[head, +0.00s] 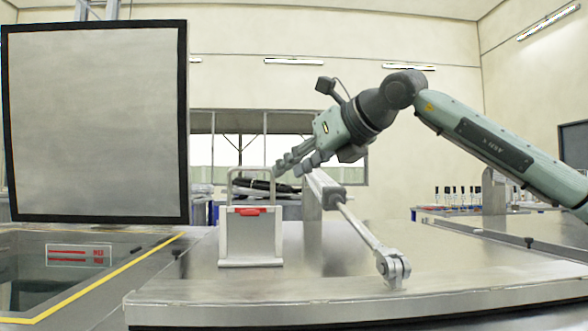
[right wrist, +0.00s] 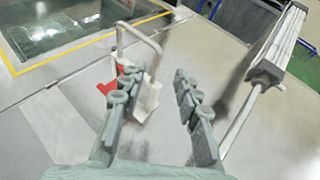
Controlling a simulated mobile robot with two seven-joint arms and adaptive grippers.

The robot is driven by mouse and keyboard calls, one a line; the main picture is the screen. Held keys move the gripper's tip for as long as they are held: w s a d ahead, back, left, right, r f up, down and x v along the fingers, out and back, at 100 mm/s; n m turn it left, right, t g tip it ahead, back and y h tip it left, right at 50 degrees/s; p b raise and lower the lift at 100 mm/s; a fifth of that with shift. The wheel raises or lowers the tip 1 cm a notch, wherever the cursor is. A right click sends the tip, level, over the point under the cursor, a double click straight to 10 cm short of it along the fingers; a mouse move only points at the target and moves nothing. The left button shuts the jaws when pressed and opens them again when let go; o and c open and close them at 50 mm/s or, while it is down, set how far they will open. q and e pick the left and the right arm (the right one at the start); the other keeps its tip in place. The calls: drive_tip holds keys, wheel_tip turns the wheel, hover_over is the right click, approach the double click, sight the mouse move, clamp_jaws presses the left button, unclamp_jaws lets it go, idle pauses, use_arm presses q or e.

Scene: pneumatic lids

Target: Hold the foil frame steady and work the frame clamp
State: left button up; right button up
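A pale upright frame (head: 249,168), probably the foil frame, rises from a small white holder (head: 250,246) on the metal worktop. A red part (head: 250,211), probably the frame clamp, sits at the holder's top front. The frame (right wrist: 119,45) and red part (right wrist: 109,86) also show in the right wrist view, left of centre. My left gripper is not in view.
A large black-edged panel (head: 95,120) stands upright at left, above a yellow-edged opening (head: 90,285). The worktop's front right is clear.

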sight(274, 180)
drive_tip(key=shift+x, duration=1.2)
drive_tip(key=p+x, duration=0.1)
drive_tip(key=x, duration=0.2)
drive_tip(key=shift+w+a, duration=0.1)
drive_tip(key=shift+a, duration=0.2)
drive_tip(key=shift+w+a+f, duration=0.25)
drive_tip(key=shift+w, duration=0.1)
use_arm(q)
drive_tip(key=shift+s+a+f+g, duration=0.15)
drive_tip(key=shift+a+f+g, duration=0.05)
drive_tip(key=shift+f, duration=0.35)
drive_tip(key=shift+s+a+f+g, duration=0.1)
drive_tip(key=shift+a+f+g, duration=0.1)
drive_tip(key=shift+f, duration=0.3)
use_arm(e)
clamp_jaws()
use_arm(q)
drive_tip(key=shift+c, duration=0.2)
